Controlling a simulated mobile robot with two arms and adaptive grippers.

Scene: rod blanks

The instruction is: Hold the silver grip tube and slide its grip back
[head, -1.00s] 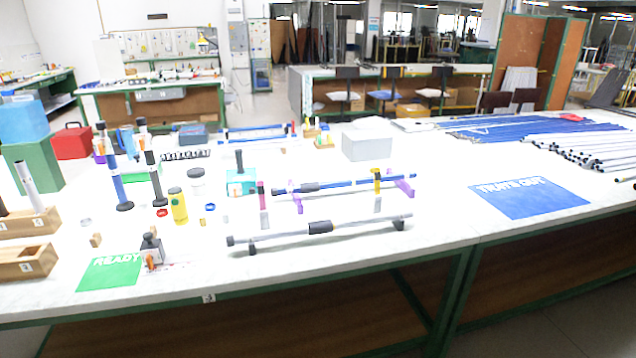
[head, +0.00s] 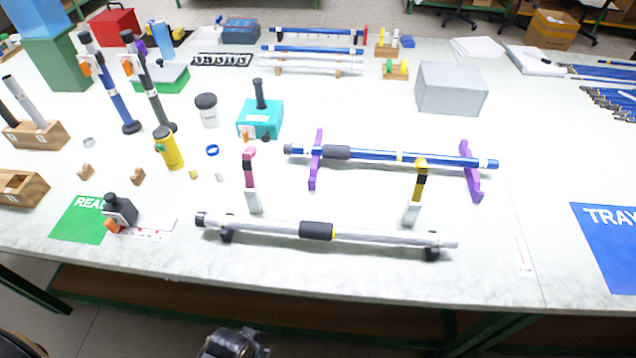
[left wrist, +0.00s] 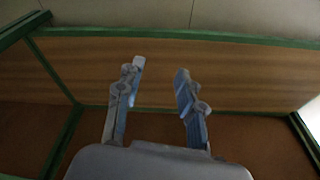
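The silver grip tube (head: 375,235) lies level along the front of the table on two black supports, one near each end. Its dark grip (head: 316,231) sits left of the tube's middle, and a black cap is on the left end. My left gripper (left wrist: 155,90) shows in the left wrist view with its two fingers apart and nothing between them. It faces the brown panel below the table edge, away from the tube. In the head view, a dark piece of my arm shows at the bottom. My right gripper is not in view.
Behind the tube, a blue tube (head: 375,155) rests on purple stands, with a pink-topped post (head: 250,180) and a yellow-topped post (head: 416,195) between. A blue TRAY mat (head: 605,240) lies right.

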